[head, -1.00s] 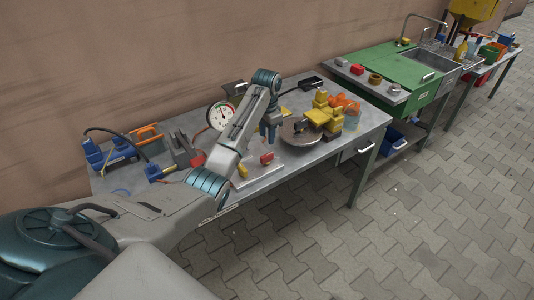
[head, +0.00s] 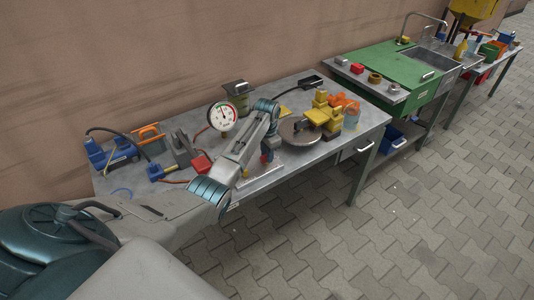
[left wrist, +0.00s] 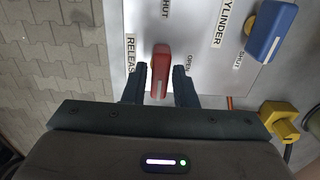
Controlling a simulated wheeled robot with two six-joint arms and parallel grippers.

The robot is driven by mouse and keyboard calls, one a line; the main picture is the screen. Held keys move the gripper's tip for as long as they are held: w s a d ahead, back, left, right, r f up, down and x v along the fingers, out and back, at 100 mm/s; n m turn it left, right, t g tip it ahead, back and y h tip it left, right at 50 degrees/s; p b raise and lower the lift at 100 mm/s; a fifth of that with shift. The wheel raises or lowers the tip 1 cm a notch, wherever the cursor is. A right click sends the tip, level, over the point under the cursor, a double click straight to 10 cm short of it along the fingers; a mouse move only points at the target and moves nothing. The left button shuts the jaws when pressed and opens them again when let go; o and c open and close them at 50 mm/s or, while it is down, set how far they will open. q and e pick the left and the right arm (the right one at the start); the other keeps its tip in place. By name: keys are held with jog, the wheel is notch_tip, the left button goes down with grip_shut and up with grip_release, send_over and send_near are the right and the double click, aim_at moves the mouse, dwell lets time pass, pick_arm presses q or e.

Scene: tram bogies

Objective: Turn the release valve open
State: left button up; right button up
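The release valve's red handle (left wrist: 160,72) stands on a pale panel (left wrist: 215,75) in the left wrist view, by labels reading RELEASE, SHUT and OPEN. Its long side runs up and down the picture, with the OPEN label to its right. My left gripper (left wrist: 160,85) is open, one finger on each side of the handle's near end. Narrow gaps show between the fingers and the handle. In the head view my left gripper (head: 267,152) is low over the bench panel, and my arm hides most of the valve. My right gripper is not in view.
A blue handle (left wrist: 270,30) by the CYLINDER label and a yellow fitting (left wrist: 281,120) lie right of the valve. On the bench (head: 361,137) are a pressure gauge (head: 222,116), a round metal plate (head: 298,131) and yellow blocks (head: 322,115). Paved floor is clear in front.

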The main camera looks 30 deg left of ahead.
pick_arm(q)
grip_shut()
jog(key=shift+r, duration=0.1)
jog(key=n+p, duration=0.3)
jog(key=shift+r, duration=0.2)
jog(key=n+p, duration=0.3)
jog(key=shift+n, duration=0.4)
jog(key=n+p, duration=0.2)
jog(key=n, duration=0.3)
jog(key=shift+f+n+p, duration=0.1)
jog(key=shift+n+p, duration=0.2)
jog(key=shift+p, duration=0.05)
jog(key=n+p, duration=0.1)
jog(key=n, duration=0.4)
jog(key=shift+w+f+n+p, duration=0.1)
jog(key=shift+n+p, duration=0.2)
jog(key=shift+p, duration=0.1)
